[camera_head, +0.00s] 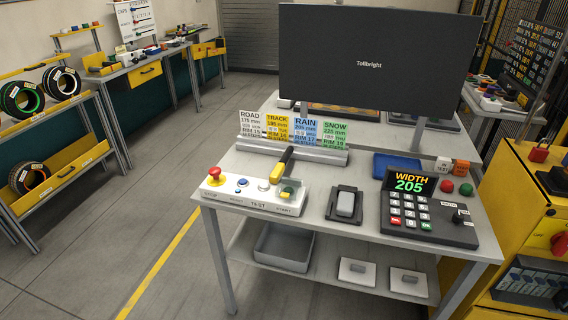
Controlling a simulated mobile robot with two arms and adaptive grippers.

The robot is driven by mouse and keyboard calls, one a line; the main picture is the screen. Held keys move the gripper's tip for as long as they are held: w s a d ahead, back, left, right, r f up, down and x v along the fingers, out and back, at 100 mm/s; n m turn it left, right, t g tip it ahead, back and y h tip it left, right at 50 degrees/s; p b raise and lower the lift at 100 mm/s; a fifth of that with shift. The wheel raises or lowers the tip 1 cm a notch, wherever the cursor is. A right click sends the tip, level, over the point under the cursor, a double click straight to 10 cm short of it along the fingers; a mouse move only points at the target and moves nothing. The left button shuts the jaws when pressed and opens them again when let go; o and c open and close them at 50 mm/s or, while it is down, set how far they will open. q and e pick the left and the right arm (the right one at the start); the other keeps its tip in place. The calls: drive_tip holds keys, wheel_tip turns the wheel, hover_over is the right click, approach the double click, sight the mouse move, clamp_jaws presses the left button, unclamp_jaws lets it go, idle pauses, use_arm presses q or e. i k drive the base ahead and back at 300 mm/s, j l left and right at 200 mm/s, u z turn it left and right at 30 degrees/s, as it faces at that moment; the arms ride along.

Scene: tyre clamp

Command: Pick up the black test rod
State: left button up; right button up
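I cannot tell whether the rod is loose or fixed to the box. Neither of my grippers is in view, and nothing is touching the rod.
Behind the rod is a rack of cards (290,149), with a large monitor (372,65) farther back. To the right are a black pad with a grey block (345,204), a keypad reading WIDTH 205 (409,183) and a blue tray (396,165). A yellow cabinet (520,220) stands far right.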

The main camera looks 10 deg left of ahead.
sight(276, 175)
drive_tip(key=z, duration=0.3)
drive_tip(key=i+j+z, duration=0.15)
drive_tip(key=j+z, duration=0.3)
drive_tip(key=j, duration=0.15)
drive_tip(key=i+j+z, duration=0.1)
drive_tip(key=j+z, duration=0.4)
drive_tip(key=j, duration=0.15)
drive_tip(key=j+z, duration=0.45)
drive_tip(key=j, duration=0.2)
drive_tip(key=k, duration=0.05)
